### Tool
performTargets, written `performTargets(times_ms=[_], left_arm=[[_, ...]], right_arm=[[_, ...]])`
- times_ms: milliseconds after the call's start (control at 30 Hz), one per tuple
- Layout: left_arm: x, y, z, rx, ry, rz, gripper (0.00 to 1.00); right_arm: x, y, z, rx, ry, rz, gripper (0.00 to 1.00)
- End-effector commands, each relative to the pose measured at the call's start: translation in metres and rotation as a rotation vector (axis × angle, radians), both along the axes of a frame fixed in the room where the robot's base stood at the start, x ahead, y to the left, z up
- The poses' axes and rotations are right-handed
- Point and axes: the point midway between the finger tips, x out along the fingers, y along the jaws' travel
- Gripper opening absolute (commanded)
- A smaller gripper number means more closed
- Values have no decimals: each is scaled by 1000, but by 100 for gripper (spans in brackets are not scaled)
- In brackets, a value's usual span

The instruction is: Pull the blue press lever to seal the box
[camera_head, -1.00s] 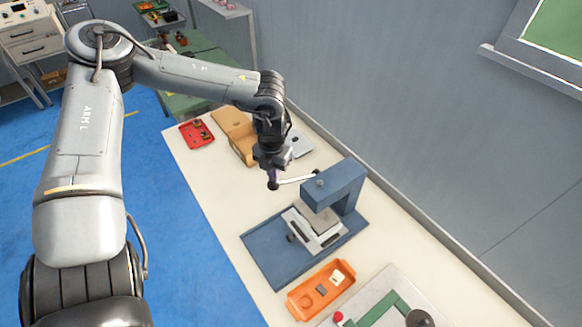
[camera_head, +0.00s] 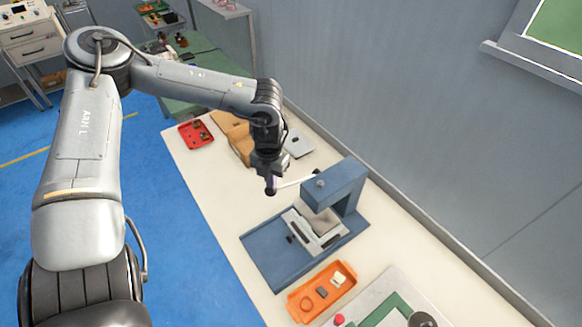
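The blue press (camera_head: 341,182) stands on its blue base plate (camera_head: 268,250) on the cream bench. Its lever (camera_head: 296,182) is a thin pale rod reaching left from the press head. My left gripper (camera_head: 271,189) is at the lever's free end, fingers pointing down. The lever's knob is hidden by the fingers, and I cannot tell whether they are closed on it. A pale, light-coloured block, perhaps the box (camera_head: 322,221), lies under the press head in a metal holder (camera_head: 305,238). My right gripper is not in view.
An orange tray (camera_head: 349,267) with small parts lies in front of the press. A green frame (camera_head: 388,311) is at the near right. A red tray (camera_head: 186,142) and a cardboard box (camera_head: 240,146) are at the far end. A grey wall runs along the right.

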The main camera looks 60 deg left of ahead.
Motion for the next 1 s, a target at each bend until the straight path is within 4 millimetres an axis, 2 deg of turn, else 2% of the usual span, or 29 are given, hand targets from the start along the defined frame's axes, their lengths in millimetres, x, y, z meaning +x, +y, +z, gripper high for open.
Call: performTargets(times_ms=[200,667,1000], left_arm=[[-2,0,-12,0,-1,1,0],[-3,0,-15,1,-1,0,0],[-6,0,-32,1,-1,0,0]], right_arm=[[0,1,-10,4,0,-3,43],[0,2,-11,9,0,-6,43],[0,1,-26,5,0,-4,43]])
